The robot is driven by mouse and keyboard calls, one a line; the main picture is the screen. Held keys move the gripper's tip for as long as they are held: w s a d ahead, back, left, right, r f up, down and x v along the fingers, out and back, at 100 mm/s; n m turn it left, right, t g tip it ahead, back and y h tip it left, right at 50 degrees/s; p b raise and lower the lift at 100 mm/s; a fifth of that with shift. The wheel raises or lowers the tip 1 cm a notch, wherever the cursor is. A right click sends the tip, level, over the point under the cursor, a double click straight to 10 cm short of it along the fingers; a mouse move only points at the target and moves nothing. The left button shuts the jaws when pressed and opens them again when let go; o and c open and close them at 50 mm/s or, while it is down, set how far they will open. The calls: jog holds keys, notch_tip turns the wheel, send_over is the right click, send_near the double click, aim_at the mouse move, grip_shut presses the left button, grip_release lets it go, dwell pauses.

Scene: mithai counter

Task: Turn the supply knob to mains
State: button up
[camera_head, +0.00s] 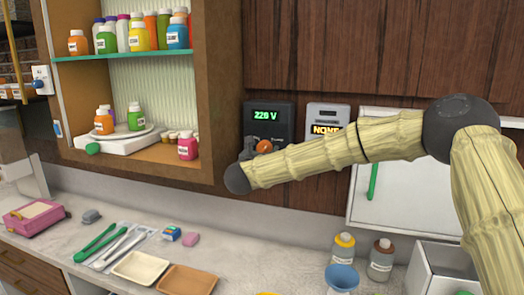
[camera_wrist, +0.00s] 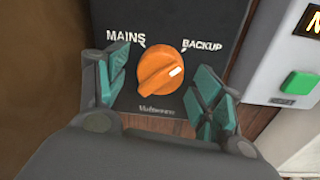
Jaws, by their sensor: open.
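The orange supply knob (camera_wrist: 160,72) sits on a black panel (camera_wrist: 193,25) marked MAINS at upper left and BACKUP at upper right. Its white pointer mark is turned to the upper right, toward BACKUP. In the head view, the knob (camera_head: 264,146) shows just above my arm, under a green "220 V" display (camera_head: 265,114). In the wrist view, my gripper (camera_wrist: 160,83) is open, with teal finger pads to the left and right of the knob. Gaps show between pads and knob. Whether the fingertips reach its depth is hard to tell.
A grey box with a yellow-lettered display (camera_head: 326,122) is right of the panel. A wooden shelf cabinet (camera_head: 215,90) with several bottles stands close on the left. Below, the counter (camera_head: 235,257) holds trays, tongs and jars. A whiteboard (camera_head: 358,205) is behind my arm.

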jog(key=shift+s+r, duration=0.15)
jog(key=shift+s, duration=0.05)
jog(key=c, duration=1)
